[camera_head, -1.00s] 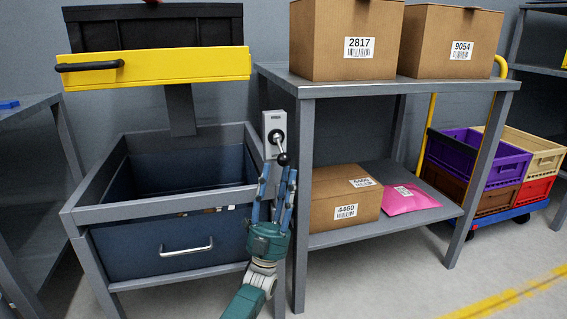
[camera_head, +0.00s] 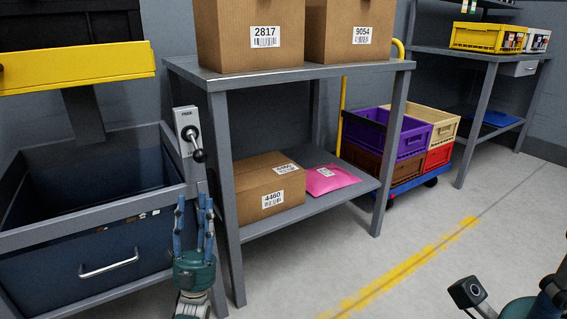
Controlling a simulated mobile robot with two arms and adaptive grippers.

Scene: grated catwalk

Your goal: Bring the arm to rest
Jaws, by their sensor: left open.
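My left gripper (camera_head: 194,202) is open and empty, with its fingers pointing up. It stands in front of the blue bin's right side and the table's left leg.
The blue bin (camera_head: 75,255) in its grey frame is at left, under a yellow bar (camera_head: 75,68). A grey table (camera_head: 290,82) holds cartons and a pink parcel (camera_head: 328,179). Stacked crates (camera_head: 400,135) stand behind it. The floor at right is clear.

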